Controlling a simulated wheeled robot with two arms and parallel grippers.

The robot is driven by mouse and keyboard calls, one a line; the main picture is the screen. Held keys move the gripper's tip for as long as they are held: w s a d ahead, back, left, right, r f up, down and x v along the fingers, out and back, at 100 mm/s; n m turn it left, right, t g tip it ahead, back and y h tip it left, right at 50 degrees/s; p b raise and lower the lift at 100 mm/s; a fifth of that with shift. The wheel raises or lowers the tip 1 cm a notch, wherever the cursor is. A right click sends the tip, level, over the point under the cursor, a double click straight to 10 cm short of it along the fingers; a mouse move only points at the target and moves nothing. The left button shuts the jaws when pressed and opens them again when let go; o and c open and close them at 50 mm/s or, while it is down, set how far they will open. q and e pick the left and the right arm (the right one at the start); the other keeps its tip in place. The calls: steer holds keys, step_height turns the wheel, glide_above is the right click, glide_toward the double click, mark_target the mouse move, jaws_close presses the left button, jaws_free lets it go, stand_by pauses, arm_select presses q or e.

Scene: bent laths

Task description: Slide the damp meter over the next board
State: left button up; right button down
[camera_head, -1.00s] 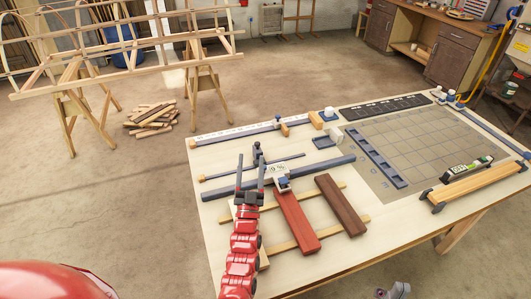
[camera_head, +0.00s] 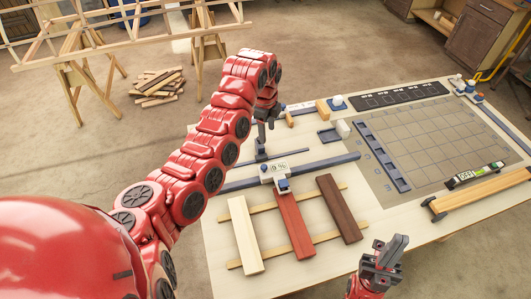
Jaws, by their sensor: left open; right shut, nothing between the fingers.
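The damp meter (camera_head: 268,171), a pale block with a small display and a blue-and-white knob, sits on a long dark rail (camera_head: 325,163). It is at the upper end of the red board (camera_head: 294,226). A pale board (camera_head: 244,236) lies to its left and a dark brown board (camera_head: 341,209) to its right. My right gripper (camera_head: 387,253) is shut and empty at the table's front edge.
The boards lie across two thin wooden strips (camera_head: 330,235). A slotted dark strip (camera_head: 382,157) and a gridded mat (camera_head: 430,135) are to the right. A wooden bar on dark supports (camera_head: 480,190) and a green-and-black level (camera_head: 474,175) lie at the right edge.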

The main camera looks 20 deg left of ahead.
arm_select(q)
steer(key=s, duration=0.1)
steer(key=b, duration=0.4)
glide_above(264, 166)
steer(key=shift+g, duration=0.3)
step_height(264, 166, down, 12)
steer(key=shift+r, duration=0.15)
steer(key=shift+s+f+p, duration=0.1)
steer(key=shift+f+p, duration=0.35)
steer(key=shift+p, duration=0.75)
step_height(264, 166, down, 2)
steer(key=shift+f+p, duration=0.15)
steer(key=shift+p, duration=0.15)
steer(key=shift+f, duration=0.8)
jaws_close()
